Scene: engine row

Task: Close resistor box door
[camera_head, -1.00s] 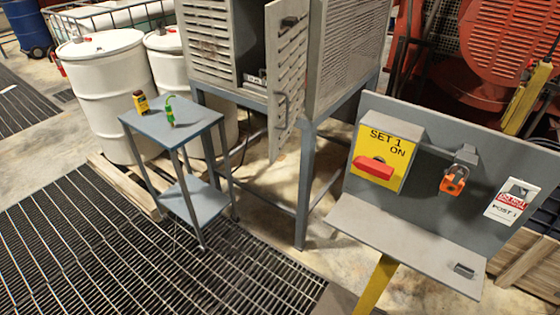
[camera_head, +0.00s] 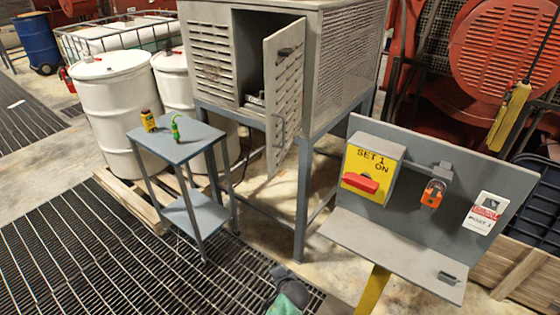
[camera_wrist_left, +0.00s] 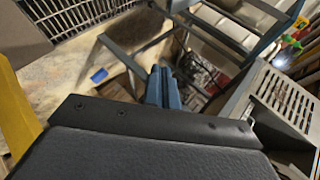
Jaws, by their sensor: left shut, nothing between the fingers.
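The grey resistor box (camera_head: 210,62) stands on a blue-grey frame in the head view. Its slatted door (camera_head: 286,95) is swung open toward me, and a dark opening shows beside it with hardware low inside. A bar handle (camera_head: 280,130) is on the door. A slatted grey panel (camera_wrist_left: 285,105) shows at the right of the left wrist view. My left gripper (camera_wrist_left: 163,72) is shut and empty, its blue fingers together, apart from the panel. A dark and green part of my arm shows at the bottom of the head view. My right gripper is not seen.
A small blue-grey cart (camera_head: 172,140) left of the box carries a yellow item (camera_head: 148,121) and a green item (camera_head: 176,130). A grey switch panel (camera_head: 400,240) on a yellow post (camera_head: 373,292) stands at the right. Floor grating (camera_head: 80,250) lies clear at the front left.

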